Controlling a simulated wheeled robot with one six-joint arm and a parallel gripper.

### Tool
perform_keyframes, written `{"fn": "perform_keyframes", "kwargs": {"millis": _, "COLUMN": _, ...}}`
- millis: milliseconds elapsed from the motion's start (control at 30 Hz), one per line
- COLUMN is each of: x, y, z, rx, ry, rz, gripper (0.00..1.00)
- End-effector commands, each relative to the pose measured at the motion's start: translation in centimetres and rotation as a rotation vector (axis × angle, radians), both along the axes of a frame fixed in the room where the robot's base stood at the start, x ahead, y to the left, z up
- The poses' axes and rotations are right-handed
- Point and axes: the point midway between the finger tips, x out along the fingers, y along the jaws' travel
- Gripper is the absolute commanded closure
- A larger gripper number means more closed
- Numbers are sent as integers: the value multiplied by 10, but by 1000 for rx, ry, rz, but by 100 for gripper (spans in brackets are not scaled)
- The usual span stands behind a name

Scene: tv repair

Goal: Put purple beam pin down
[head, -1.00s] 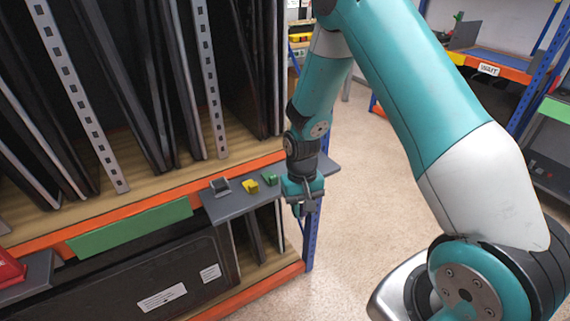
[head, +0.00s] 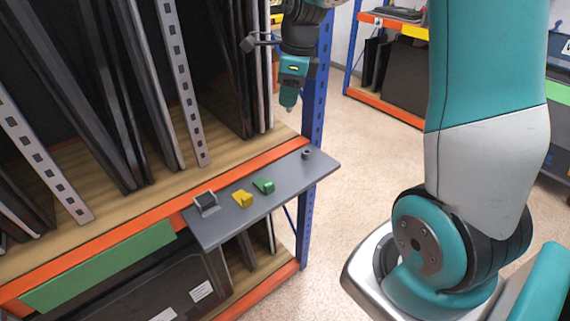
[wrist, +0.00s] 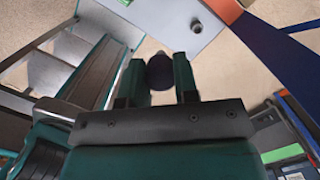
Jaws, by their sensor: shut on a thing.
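My gripper (head: 289,106) hangs above and behind the right end of the grey ledge (head: 225,226) in the head view. In the wrist view, its two fingers (wrist: 160,78) are shut on a dark, purplish rounded piece, the beam pin (wrist: 162,72). The pin's far end is pale. I cannot make out the pin in the head view. On the ledge are a grey clip (head: 206,203), a yellow clip (head: 242,199), a green clip (head: 264,186) and a small dark ring (head: 307,153). The ring also shows in the wrist view (wrist: 196,25), beyond the fingers.
The ledge is fixed to the orange beam (head: 150,216) of a rack holding upright dark panels (head: 62,100). A blue upright post (head: 314,100) stands close by the gripper. The ledge is bare between the green clip and the ring. Open floor (head: 345,160) lies to the right.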

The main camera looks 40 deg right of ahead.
Motion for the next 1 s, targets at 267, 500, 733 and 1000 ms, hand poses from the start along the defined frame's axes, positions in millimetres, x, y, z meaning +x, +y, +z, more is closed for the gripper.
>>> {"fn": "perform_keyframes", "kwargs": {"millis": 267, "x": -2, "y": 1, "z": -80, "rx": 3, "ry": 10, "rz": 3, "gripper": 95}}
{"fn": "perform_keyframes", "kwargs": {"millis": 500, "x": -1, "y": 0, "z": -132, "rx": 0, "ry": 6, "rz": 5, "gripper": 95}}
{"fn": "perform_keyframes", "kwargs": {"millis": 733, "x": -1, "y": 1, "z": -155, "rx": 0, "ry": 6, "rz": 5, "gripper": 95}}
{"fn": "perform_keyframes", "kwargs": {"millis": 1000, "x": 0, "y": 0, "z": -182, "rx": 0, "ry": 1, "rz": 4, "gripper": 95}}
